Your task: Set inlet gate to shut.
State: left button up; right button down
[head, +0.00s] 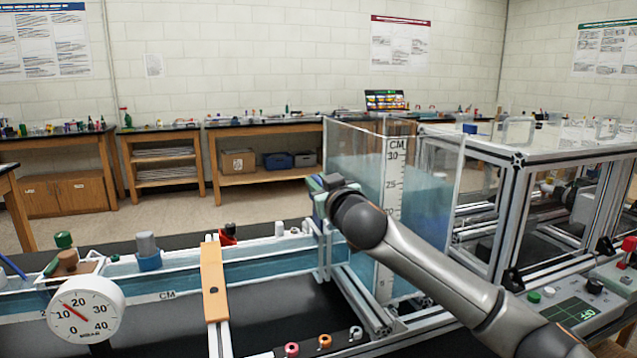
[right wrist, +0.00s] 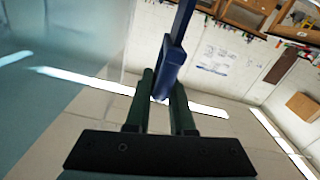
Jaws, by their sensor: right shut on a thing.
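My right gripper (head: 321,192) is at the left wall of the clear water tank (head: 355,150) in the head view, its arm coming in from the lower right. In the right wrist view its two dark green fingers (right wrist: 164,95) are shut on a blue handle (right wrist: 172,65), with a long blue bar running up from it. The blue handle seems to belong to the inlet gate; the rest of the gate is hidden behind my arm and hand, so I cannot tell its position. My left gripper is not in view.
A long water channel (head: 120,290) runs left from the tank, with an orange bar (head: 213,282) across it. A round dial gauge (head: 85,311) stands at the front left. An extrusion frame (head: 517,160) and a control panel (head: 575,312) are on the right.

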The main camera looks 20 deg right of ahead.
notch_tip(320, 180, down, 5)
jog(key=b, duration=0.2)
jog(key=shift+b, duration=0.3)
jog(key=shift+f, duration=0.45)
jog(key=c, duration=1.1)
grip_release()
jog(key=shift+d, duration=0.1)
jog(key=o, duration=0.3)
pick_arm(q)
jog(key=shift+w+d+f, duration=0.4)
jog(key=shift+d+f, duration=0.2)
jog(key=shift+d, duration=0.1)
pick_arm(e)
jog(key=shift+r, duration=0.2)
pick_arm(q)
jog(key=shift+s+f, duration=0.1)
pick_arm(e)
jog(key=shift+s, duration=0.15)
